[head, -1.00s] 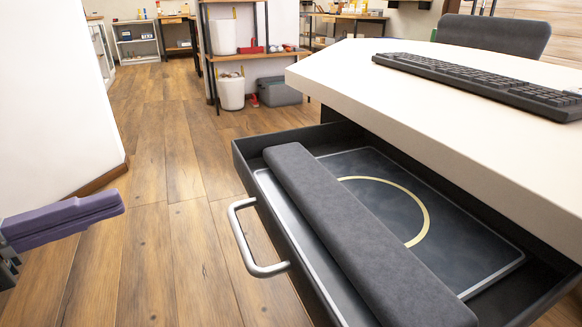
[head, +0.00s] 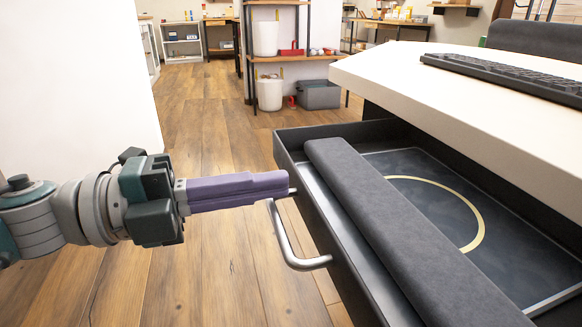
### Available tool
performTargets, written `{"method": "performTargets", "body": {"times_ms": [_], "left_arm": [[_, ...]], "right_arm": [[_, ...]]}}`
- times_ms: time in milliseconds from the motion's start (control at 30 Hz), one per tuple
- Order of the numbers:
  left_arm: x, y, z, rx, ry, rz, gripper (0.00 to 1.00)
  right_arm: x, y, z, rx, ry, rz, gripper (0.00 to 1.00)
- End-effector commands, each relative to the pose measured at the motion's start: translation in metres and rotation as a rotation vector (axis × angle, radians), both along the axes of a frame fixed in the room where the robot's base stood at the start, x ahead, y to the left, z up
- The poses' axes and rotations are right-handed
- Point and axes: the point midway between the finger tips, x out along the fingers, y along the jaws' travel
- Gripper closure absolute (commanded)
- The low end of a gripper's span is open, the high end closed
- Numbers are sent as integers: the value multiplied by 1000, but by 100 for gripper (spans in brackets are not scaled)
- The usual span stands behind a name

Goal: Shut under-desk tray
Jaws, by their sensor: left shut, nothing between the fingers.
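The under-desk tray (head: 352,258) is dark and stands pulled out from below the white desk top (head: 470,110). A grey padded bar (head: 400,225) and a dark panel with a gold arc (head: 430,185) lie in it. A silver handle (head: 287,242) is on its front face. My left gripper (head: 291,190), with purple fingers, is shut and empty. Its tips are close to the tray's front face, by the far end of the handle; I cannot tell whether they touch. My right gripper is not in view.
A keyboard (head: 510,75) lies on the desk, with a dark grey chair (head: 535,48) behind it. Wooden floor (head: 200,120) is clear to the left of the tray. Shelves with bins (head: 268,95) stand at the back.

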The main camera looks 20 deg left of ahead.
Motion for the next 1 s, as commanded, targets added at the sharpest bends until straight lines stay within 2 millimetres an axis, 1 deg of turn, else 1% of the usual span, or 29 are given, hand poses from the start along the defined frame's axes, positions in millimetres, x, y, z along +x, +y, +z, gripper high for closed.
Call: {"method": "performTargets", "body": {"times_ms": [167, 533, 667, 767, 833, 1000], "left_arm": [[6, -8, 0, 0, 0, 1, 100], [6, -9, 0, 0, 0, 1, 100], [10, -14, 0, -1, -1, 0, 100], [16, -23, 0, -1, -2, -1, 100], [22, -32, 0, -2, -3, -1, 100], [42, -62, 0, -1, -3, -2, 100]], "right_arm": [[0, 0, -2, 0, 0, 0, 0], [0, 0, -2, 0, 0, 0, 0], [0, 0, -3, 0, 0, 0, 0], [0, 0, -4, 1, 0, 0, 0], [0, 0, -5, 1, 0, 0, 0], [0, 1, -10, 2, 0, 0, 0]]}}
